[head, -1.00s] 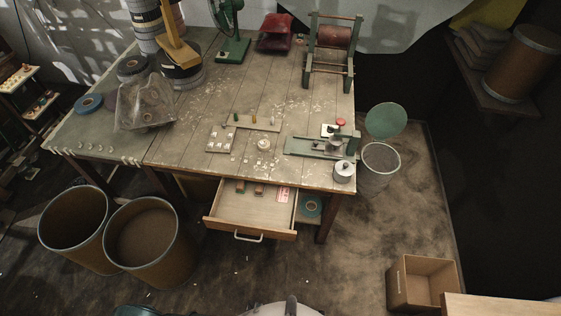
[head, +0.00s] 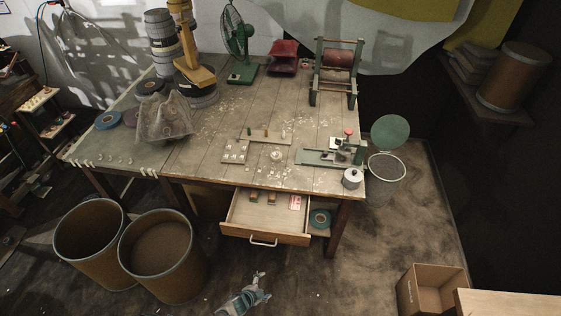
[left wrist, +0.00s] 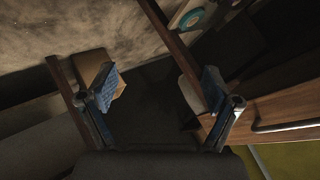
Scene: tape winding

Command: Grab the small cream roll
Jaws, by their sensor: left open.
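A small cream roll (head: 277,155) sits on the worn wooden table, near the middle of its front half, beside a small board with pegs. My left gripper (head: 263,286) is low at the bottom of the head view, in front of the open drawer and well apart from the roll. In the left wrist view my left gripper (left wrist: 160,95) has its blue-padded fingers spread wide with nothing between them. The cream roll does not show clearly in the left wrist view. My right gripper is not in view.
The open drawer (head: 266,232) juts from the table front; its handle (left wrist: 286,126) shows in the left wrist view. Two brown drums (head: 163,262) stand front left. A teal roll (head: 320,218) sits beside the drawer.

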